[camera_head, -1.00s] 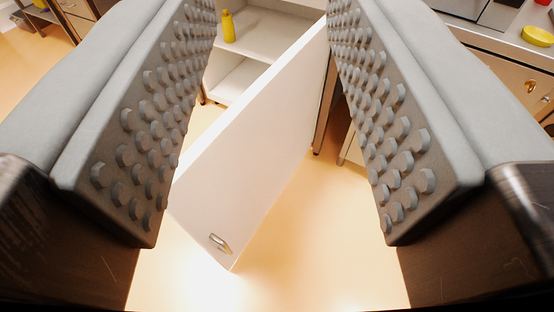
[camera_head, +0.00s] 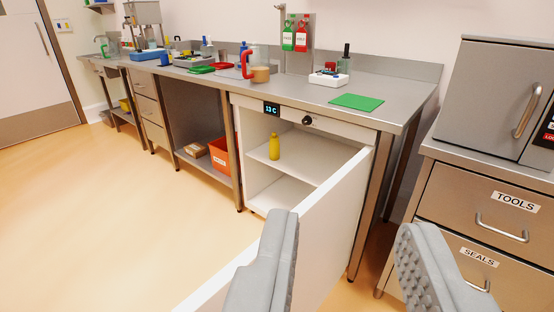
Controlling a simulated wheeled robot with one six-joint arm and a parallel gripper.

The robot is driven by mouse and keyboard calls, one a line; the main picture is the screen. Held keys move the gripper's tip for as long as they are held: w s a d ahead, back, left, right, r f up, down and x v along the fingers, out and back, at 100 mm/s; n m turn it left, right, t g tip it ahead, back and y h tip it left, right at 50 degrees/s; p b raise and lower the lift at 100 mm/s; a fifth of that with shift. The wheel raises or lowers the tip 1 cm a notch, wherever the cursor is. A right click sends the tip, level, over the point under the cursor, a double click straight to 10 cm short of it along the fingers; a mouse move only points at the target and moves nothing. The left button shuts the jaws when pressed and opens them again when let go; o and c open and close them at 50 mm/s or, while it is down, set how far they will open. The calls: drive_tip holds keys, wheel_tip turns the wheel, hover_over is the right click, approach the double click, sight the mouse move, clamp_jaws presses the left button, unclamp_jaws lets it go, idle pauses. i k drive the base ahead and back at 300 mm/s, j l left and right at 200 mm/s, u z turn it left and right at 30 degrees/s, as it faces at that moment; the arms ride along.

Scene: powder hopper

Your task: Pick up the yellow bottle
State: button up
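The yellow bottle (camera_head: 274,147) stands upright on the upper shelf (camera_head: 300,168) of a white cabinet under the steel bench. The cabinet door (camera_head: 325,220) is swung open towards me. My gripper (camera_head: 347,220) is open and empty, its two grey studded fingers wide apart at the bottom of the view. It is well short of the bottle, and the bottle shows up and left of the fingers. The open door passes behind and between the fingers in the picture; I cannot tell whether they touch it.
A control panel (camera_head: 290,114) sits above the cabinet opening. An orange bin (camera_head: 221,158) is left of the cabinet. A drawer unit marked TOOLS and SEALS (camera_head: 490,205) stands at right. The bench top holds a green mat (camera_head: 357,102) and several items. The floor at left is clear.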

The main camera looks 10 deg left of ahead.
sight(275, 145)
drive_tip(key=i+j, duration=0.1)
drive_tip(key=j, duration=0.2)
drive_tip(key=i+j, duration=0.1)
drive_tip(key=j, duration=0.25)
drive_tip(key=i+j, duration=0.1)
drive_tip(key=j, duration=0.2)
drive_tip(key=i+j, duration=0.25)
drive_tip(key=j, duration=0.15)
drive_tip(key=i+j, duration=0.2)
drive_tip(key=j, duration=0.15)
drive_tip(key=i+j, duration=0.25)
drive_tip(key=j, duration=0.15)
drive_tip(key=i+j, duration=0.2)
drive_tip(key=j, duration=0.2)
drive_tip(key=i+j, duration=0.25)
drive_tip(key=j, duration=0.15)
drive_tip(key=i+j, duration=0.2)
drive_tip(key=i, duration=0.25)
